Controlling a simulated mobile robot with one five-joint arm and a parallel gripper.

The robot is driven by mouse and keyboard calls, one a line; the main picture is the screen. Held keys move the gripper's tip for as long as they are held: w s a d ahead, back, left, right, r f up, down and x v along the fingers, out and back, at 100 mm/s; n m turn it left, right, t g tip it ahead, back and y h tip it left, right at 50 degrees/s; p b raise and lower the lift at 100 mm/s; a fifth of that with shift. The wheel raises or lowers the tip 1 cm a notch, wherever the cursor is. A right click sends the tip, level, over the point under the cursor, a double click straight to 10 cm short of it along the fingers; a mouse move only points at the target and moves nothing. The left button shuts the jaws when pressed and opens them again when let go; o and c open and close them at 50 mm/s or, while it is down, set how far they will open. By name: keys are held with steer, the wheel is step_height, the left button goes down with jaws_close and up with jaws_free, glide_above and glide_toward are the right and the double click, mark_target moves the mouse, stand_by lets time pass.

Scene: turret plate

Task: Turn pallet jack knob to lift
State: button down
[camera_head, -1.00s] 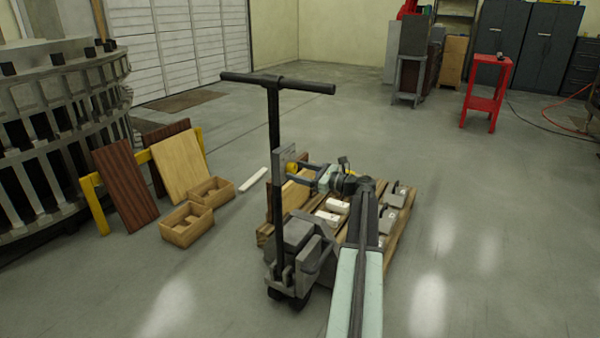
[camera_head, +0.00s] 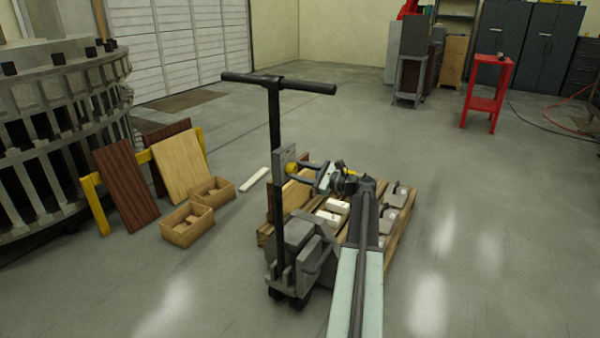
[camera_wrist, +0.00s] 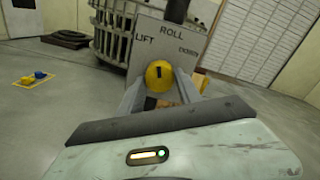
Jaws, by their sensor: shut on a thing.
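The pallet jack (camera_head: 300,238) stands upright in the head view, with a black T-handle (camera_head: 276,125). A grey plate (camera_head: 285,155) is on its column. In the wrist view the plate (camera_wrist: 155,30) reads LIFT, ROLL and a third, blurred word. The round yellow knob (camera_wrist: 161,82) sits below the words and shows a short dark mark near its middle, roughly under LIFT and ROLL. It also shows in the head view (camera_head: 291,169). My gripper (camera_wrist: 160,92) is shut on the knob, a finger at each side. The fingers hide its sides.
A wooden pallet (camera_head: 398,232) carrying several pieces lies behind the jack. Wooden boxes (camera_head: 187,223) and leaning boards (camera_head: 126,186) stand at the left. A red stand (camera_head: 487,90) is at the back right.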

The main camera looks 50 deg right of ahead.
steer(key=n, duration=0.5)
steer(key=shift+n, duration=0.3)
stand_by(0.4)
steer(key=c, duration=0.8)
jaws_free()
steer(key=v, duration=0.7)
steer(key=shift+s, duration=0.35)
